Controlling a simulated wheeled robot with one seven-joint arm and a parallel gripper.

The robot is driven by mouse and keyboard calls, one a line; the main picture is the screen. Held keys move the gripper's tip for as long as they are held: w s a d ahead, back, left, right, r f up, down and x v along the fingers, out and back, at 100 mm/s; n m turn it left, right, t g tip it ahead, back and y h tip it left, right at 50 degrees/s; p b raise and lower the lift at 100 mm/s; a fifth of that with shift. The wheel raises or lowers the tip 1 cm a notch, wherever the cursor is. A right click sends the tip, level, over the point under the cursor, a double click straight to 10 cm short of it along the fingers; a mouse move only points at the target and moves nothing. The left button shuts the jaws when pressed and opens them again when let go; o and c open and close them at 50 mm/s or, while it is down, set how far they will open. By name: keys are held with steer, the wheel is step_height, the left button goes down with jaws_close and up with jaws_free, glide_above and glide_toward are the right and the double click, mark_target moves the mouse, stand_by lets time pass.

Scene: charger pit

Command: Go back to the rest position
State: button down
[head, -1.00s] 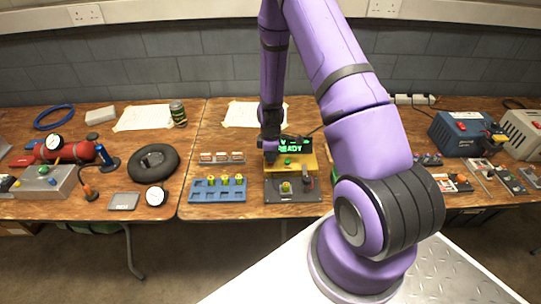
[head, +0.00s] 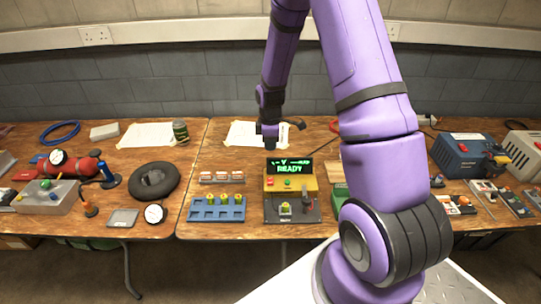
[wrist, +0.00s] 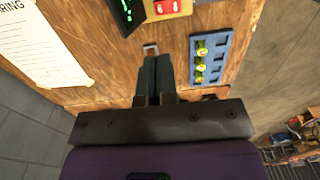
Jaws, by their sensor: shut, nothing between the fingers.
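My gripper (head: 270,138) is raised above the back of the workbench, just behind the yellow charger box (head: 303,184) in the head view. In the wrist view my gripper (wrist: 152,62) is shut, its fingers together with nothing between them. The charger's screen (head: 289,168) shows green text that reads READY. A yellow-green cell (head: 286,208) sits in the dark plate (head: 305,212) in front of the charger. The blue tray (head: 205,213) to the left holds several yellow-green cells, and it also shows in the wrist view (wrist: 220,39).
A row of small red-and-white blocks (head: 221,177) lies behind the tray. Paper sheets (head: 147,134) lie along the back. A blue power unit (head: 463,160) stands at right.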

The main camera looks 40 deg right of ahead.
steer(key=shift+r, duration=0.45)
steer(key=shift+r, duration=0.1)
steer(key=s+a+r+m+t, duration=0.1)
steer(key=s+a+r+m, duration=0.25)
steer(key=r, duration=0.85)
steer(key=s+a+r+m+t, duration=0.25)
steer(key=s+r, duration=0.25)
steer(key=r, duration=0.7)
steer(key=s+a+r+m, duration=0.1)
steer(key=s+a+r, duration=0.1)
steer(key=s, duration=0.4)
steer(key=s+a+r+m+t, duration=0.1)
steer(key=s+a+r+m, duration=0.1)
steer(key=s+r, duration=0.3)
steer(key=s+a+r+m+t, duration=0.1)
steer(key=s+r, duration=0.3)
steer(key=s, duration=0.4)
steer(key=shift+s+a+m, duration=0.3)
steer(key=shift+a+m, duration=0.2)
steer(key=shift+m, duration=0.1)
steer(key=c, duration=1.8)
jaws_free()
steer(key=shift+c, duration=0.2)
